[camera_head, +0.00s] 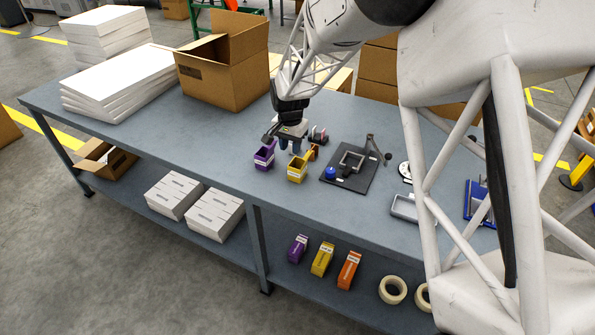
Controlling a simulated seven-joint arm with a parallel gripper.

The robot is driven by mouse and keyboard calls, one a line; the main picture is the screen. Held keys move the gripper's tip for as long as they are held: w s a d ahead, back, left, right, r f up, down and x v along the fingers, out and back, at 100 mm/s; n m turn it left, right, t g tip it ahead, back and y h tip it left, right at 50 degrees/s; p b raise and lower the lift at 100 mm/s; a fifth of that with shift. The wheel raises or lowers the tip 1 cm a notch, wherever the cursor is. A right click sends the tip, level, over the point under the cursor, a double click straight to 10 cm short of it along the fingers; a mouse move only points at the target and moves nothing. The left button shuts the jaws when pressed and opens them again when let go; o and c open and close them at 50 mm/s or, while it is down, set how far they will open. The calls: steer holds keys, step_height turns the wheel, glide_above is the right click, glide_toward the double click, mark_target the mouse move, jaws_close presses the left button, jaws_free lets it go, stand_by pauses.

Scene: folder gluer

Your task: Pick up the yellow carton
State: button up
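A small open-topped yellow carton (297,171) with a white label stands on the workbench, right of a purple carton (264,156). My gripper (290,146) points down just behind and above the yellow carton, between it and the purple one. Its two bluish fingers look apart, with nothing seen between them. Whether a finger touches a carton is too small to tell. Another yellow box (322,260) lies on the lower shelf between a purple box (298,249) and an orange box (349,270).
A black fixture plate (354,178) with an upright lever stands right of the yellow carton. A grey tray (405,208) is farther right. An open cardboard box (222,75) and white sheet stacks (118,84) occupy the left. The bench front left of the purple carton is clear.

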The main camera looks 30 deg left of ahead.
mark_target(292, 161)
steer(key=shift+f, duration=0.8)
steer(key=shift+f, duration=0.1)
steer(key=shift+d+f, duration=0.2)
steer(key=shift+f, duration=2.3)
steer(key=shift+c, duration=0.3)
jaws_close()
